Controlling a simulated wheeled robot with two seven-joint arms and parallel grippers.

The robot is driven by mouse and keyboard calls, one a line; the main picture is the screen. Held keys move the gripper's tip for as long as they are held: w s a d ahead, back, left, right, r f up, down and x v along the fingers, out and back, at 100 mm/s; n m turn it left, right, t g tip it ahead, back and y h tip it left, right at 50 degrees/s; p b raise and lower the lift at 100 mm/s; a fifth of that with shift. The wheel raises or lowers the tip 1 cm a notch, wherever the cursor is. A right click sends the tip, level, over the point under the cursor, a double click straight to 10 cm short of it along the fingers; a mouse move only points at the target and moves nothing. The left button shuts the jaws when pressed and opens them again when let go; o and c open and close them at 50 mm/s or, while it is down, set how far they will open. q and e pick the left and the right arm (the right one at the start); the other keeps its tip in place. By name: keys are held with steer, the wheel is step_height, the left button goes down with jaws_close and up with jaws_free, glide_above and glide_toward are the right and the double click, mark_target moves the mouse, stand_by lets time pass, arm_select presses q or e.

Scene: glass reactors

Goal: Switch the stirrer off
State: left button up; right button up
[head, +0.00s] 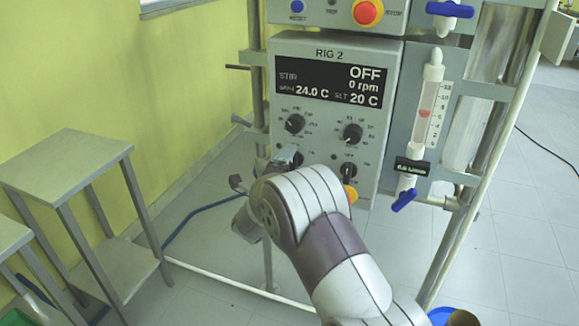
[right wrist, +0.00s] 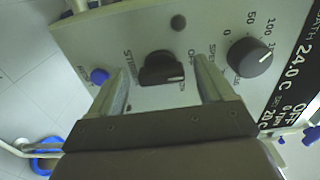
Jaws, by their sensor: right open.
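The grey RIG 2 control box (head: 390,60) has a dark display (head: 325,80) reading STIR OFF, 0 rpm, 24.0 C, set 20 C. In the right wrist view, the black stirring switch (right wrist: 162,68) has a white mark toward its right side. My right gripper (head: 264,168) is open at the lower left of the panel. In its wrist view the fingers (right wrist: 162,84) stand on both sides of the switch, apparently not touching it. My left gripper is not in view.
The speed knob (right wrist: 250,56) is right of the fingers and a blue button (right wrist: 99,76) left of them. A flow meter (head: 428,105) with a blue valve (head: 404,200) is at right. A grey side table (head: 65,160) stands left.

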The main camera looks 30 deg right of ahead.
steer(key=v, duration=1.2)
steer(key=shift+s+a, duration=0.1)
steer(key=shift+s, duration=0.05)
